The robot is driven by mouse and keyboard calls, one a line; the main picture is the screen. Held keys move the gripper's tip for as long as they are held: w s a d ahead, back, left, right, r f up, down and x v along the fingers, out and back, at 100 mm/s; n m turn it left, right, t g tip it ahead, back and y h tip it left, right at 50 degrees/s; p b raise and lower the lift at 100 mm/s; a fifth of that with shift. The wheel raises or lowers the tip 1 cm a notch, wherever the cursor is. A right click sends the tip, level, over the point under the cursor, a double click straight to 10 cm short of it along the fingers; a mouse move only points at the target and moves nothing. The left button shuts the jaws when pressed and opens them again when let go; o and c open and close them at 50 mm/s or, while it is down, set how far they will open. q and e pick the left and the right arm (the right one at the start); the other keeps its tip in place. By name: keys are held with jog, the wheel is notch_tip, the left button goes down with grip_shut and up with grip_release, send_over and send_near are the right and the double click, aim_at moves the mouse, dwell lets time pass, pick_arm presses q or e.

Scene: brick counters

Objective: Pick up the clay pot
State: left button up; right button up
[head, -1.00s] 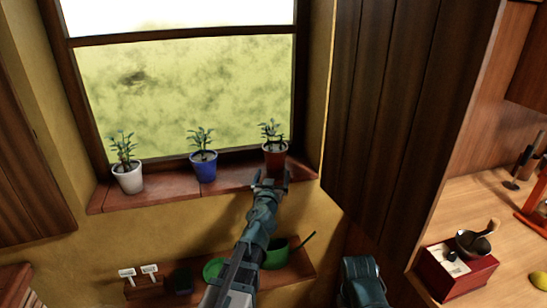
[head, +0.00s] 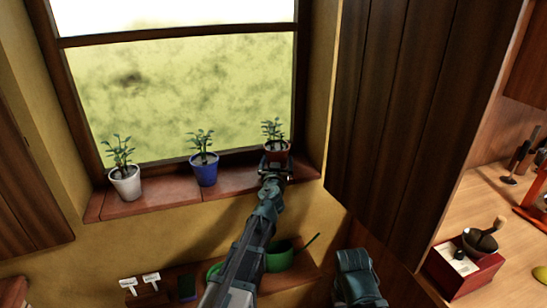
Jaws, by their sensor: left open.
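The clay pot (head: 277,148) is reddish-brown with a small green plant in it. It stands upright at the right end of the brick window sill. My left gripper (head: 275,165) is open at the front of the pot, and its fingers overlap the pot's lower part in the picture. I cannot tell whether the fingers touch it. My right gripper cannot be made out; only a dark teal part of my own body (head: 357,278) shows at the bottom.
A blue pot (head: 205,172) and a white pot (head: 126,187) with plants stand left on the sill (head: 150,202). A lower shelf holds a green watering can (head: 279,258) and white labels (head: 151,278). A dark wooden shutter (head: 400,130) stands close on the right. A coffee grinder (head: 460,268) is on the counter.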

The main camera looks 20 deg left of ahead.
pick_arm(q)
grip_shut()
dwell(0.5)
pick_arm(e)
jog(key=shift+r, duration=0.1)
